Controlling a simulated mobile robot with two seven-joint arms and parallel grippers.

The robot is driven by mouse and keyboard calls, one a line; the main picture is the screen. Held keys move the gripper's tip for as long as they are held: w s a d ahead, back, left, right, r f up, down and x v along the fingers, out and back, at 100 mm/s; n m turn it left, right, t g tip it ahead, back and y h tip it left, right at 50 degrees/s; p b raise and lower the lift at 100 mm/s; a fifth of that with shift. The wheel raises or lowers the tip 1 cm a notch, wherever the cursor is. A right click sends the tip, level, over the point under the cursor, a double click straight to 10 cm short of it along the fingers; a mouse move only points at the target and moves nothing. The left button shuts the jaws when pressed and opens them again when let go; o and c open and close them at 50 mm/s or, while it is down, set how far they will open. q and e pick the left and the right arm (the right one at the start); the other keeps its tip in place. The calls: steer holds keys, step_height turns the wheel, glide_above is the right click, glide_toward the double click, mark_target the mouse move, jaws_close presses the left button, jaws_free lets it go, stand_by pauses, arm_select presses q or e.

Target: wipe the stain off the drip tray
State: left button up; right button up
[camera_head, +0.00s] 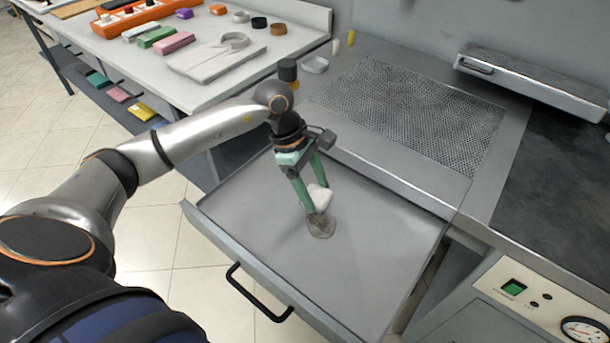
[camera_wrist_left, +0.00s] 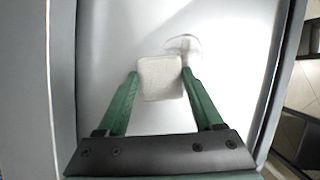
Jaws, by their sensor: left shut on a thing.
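The drip tray (camera_head: 377,241) is a grey, shallow pulled-out drawer with a black handle on its front. A brownish stain (camera_head: 320,226) lies on its floor, left of the middle. In the left wrist view the stain (camera_wrist_left: 186,43) shows as a faint ring beside the pad. My left gripper (camera_head: 314,207) is shut on a white pad (camera_head: 320,196), low over the tray at the stain's far edge. The pad (camera_wrist_left: 160,78) sits between the green fingers in the wrist view. I cannot tell if the pad touches the tray. My right gripper is not in view.
A perforated metal board (camera_head: 412,112) lies behind the tray. A control panel with a gauge (camera_head: 584,329) is at the lower right. A white table (camera_head: 205,93) with a folded shirt (camera_head: 212,61) and several small items stands at the back left.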

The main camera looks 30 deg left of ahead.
mark_target(316, 195)
arm_select(q)
steer(key=shift+d+r+p, duration=0.25)
steer(key=shift+r+p, duration=0.2)
steer(key=shift+r, duration=0.5)
steer(key=shift+s+r+p, duration=0.1)
steer(key=shift+r+p, duration=0.95)
steer(key=shift+r, duration=0.95)
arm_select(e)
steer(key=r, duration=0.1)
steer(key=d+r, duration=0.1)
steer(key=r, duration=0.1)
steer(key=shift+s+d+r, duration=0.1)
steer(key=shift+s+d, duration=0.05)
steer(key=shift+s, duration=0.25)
